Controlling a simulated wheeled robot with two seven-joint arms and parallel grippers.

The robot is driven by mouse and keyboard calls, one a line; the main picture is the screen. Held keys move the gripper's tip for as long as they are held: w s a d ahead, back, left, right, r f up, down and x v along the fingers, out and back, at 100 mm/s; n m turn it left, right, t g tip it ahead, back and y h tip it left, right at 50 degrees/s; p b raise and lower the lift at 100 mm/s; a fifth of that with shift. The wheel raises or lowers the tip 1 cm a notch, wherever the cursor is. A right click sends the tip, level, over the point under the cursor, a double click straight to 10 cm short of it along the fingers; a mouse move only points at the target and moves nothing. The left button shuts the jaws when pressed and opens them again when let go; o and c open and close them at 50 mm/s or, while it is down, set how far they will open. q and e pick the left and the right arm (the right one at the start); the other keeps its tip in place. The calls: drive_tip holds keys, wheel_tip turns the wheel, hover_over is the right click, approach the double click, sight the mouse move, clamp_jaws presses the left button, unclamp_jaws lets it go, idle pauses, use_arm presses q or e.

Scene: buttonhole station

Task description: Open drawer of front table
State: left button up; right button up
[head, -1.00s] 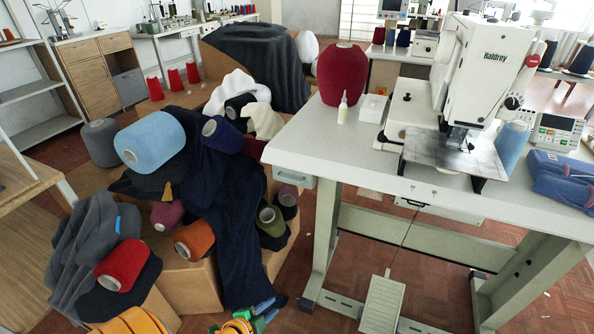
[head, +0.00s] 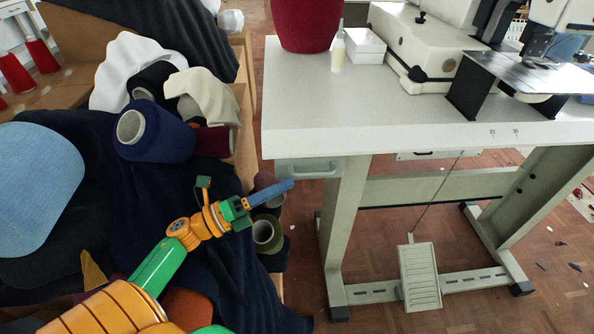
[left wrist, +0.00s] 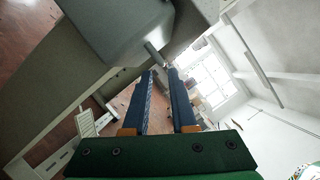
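The front table (head: 380,110) has a pale top and grey legs. Its small grey drawer (head: 290,170) hangs under the left end and looks closed, with a handle (head: 318,173) on its front. My left gripper (head: 291,186) is just below and left of the drawer, with blue fingers pointing towards it. In the left wrist view the two fingers (left wrist: 161,72) are apart with nothing between them. A grey box, which looks like the drawer (left wrist: 120,30), fills the top there, with a thin bar (left wrist: 155,52) close to the fingertips. I cannot tell whether they touch. My right gripper is out of view.
Cardboard boxes with dark cloth (head: 215,230) and yarn cones, such as a blue one (head: 160,137), crowd the left. A red cone (head: 305,22) and a white box (head: 364,46) stand on the table. A foot pedal (head: 420,275) lies below it.

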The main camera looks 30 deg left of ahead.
sight(312, 174)
use_arm(q)
drive_tip(key=x, duration=0.7)
drive_tip(key=shift+d, duration=0.2)
clamp_jaws()
idle(1.0)
